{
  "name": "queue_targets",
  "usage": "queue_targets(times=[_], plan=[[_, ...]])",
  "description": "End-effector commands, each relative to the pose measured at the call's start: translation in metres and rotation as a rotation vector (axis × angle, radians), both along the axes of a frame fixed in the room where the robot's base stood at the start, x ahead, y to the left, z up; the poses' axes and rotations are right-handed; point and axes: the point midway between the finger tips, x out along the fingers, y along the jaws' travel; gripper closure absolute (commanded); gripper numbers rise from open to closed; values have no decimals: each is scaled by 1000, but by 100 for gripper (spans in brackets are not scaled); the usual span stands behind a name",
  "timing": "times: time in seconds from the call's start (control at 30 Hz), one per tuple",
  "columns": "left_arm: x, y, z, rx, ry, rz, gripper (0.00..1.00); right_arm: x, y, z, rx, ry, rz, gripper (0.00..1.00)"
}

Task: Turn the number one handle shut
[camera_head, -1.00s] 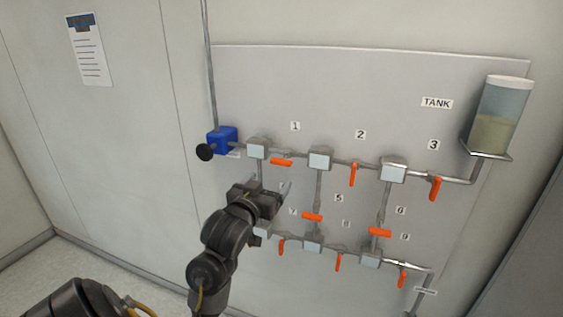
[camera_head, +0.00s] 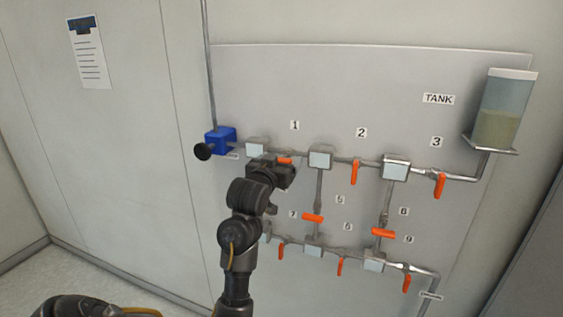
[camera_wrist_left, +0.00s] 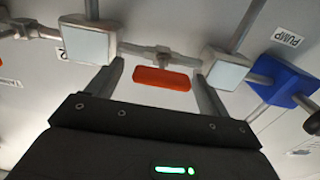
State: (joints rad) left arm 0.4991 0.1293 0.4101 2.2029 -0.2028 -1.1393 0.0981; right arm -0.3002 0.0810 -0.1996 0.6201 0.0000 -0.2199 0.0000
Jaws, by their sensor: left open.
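The number one handle (camera_head: 285,160) is orange and sits on the upper pipe under the label 1 (camera_head: 295,125). It lies along the pipe, partly hidden by my left gripper (camera_head: 290,171). In the left wrist view the orange handle (camera_wrist_left: 161,79) lies between the two spread fingers of my left gripper (camera_wrist_left: 160,72), with a gap on each side. The fingers are open and hold nothing. I cannot tell how deep the handle is between them. My right gripper is not in view.
A blue pump box (camera_head: 220,140) with a black knob is left of the handle. Grey junction blocks (camera_head: 320,157) flank it. Other orange handles (camera_head: 354,172) sit on the pipes to the right and below. The tank (camera_head: 503,110) is at upper right.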

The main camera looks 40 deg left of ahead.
Motion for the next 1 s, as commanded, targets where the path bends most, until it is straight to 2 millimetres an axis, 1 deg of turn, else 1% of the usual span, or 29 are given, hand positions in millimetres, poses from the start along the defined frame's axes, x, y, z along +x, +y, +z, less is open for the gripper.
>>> queue_targets(times=[0.13, 0.37, 0.47, 0.7, 0.73, 1.0], plan=[[6, 2, 0, 0, 0, 0, 20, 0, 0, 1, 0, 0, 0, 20], [7, 2, 0, 1, 0, 0, 20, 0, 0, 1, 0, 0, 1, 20], [6, 2, 0, 1, 0, 0, 30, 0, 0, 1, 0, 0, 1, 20], [6, 2, 0, 1, 0, 0, 62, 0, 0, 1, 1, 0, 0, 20], [6, 2, 0, 1, 0, 0, 65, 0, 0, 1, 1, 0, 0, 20], [6, 2, 0, 31, 12, 1, 65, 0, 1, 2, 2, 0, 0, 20]])
